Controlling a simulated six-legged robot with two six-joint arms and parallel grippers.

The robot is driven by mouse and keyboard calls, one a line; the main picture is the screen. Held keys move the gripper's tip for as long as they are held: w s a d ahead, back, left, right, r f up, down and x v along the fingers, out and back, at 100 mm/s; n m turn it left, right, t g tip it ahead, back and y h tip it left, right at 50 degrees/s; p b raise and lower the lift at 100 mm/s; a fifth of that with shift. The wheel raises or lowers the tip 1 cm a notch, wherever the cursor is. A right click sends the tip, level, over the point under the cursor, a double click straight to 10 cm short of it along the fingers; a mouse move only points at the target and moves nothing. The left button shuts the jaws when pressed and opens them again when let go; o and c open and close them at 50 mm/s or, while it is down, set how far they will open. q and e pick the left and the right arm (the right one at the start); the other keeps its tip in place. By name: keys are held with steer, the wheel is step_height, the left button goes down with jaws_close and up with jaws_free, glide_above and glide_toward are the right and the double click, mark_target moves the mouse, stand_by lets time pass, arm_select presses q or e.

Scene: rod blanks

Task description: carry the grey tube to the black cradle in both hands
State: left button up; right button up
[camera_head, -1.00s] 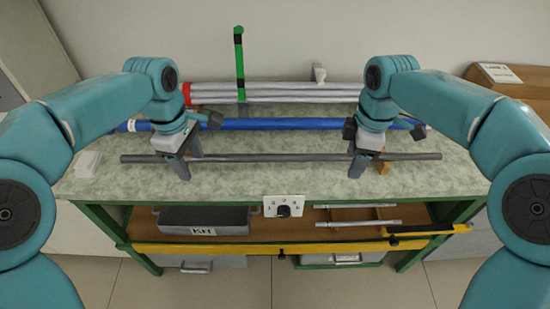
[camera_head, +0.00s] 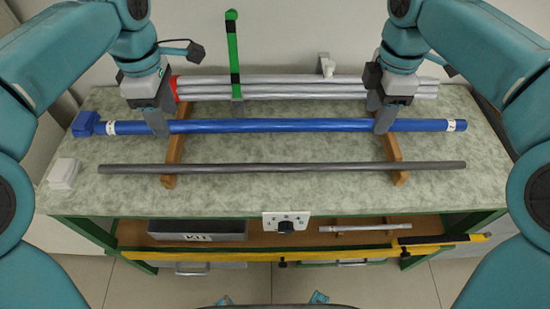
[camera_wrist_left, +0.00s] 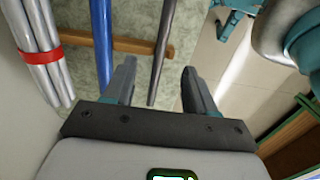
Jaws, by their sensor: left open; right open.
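The long dark grey tube (camera_head: 280,168) lies level across two wooden supports near the front of the bench top. My left gripper (camera_head: 157,120) and my right gripper (camera_head: 383,115) are both empty and appear in front of the blue tube in the head view, behind the grey tube's line and apart from it. In the left wrist view, my left gripper's fingers (camera_wrist_left: 158,78) are spread, with the grey tube (camera_wrist_left: 163,45) seen between them, further off. The right gripper's finger gap is barely seen. I cannot make out a black cradle.
A blue tube (camera_head: 280,125) with white end bands and a bundle of silver tubes (camera_head: 290,82) lie behind. A green upright (camera_head: 233,50) stands at the back. A white block (camera_head: 63,173) sits at left. A dark KIT tray (camera_head: 197,230) is on the shelf below.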

arm_select(q)
glide_above(186, 166)
steer(key=shift+f, duration=1.9)
arm_select(e)
glide_above(359, 164)
steer(key=shift+f, duration=2)
arm_select(q)
step_height(359, 164, down, 11)
arm_select(e)
step_height(359, 164, down, 11)
steer(key=shift+r, duration=0.1)
arm_select(q)
steer(key=shift+f, duration=0.3)
arm_select(e)
steer(key=shift+f, duration=0.35)
arm_select(q)
steer(key=shift+s+f, duration=0.1)
steer(key=shift+f, duration=0.1)
arm_select(e)
steer(key=shift+s+f, duration=0.15)
steer(key=shift+f, duration=0.05)
arm_select(q)
jaws_close()
arm_select(e)
jaws_close()
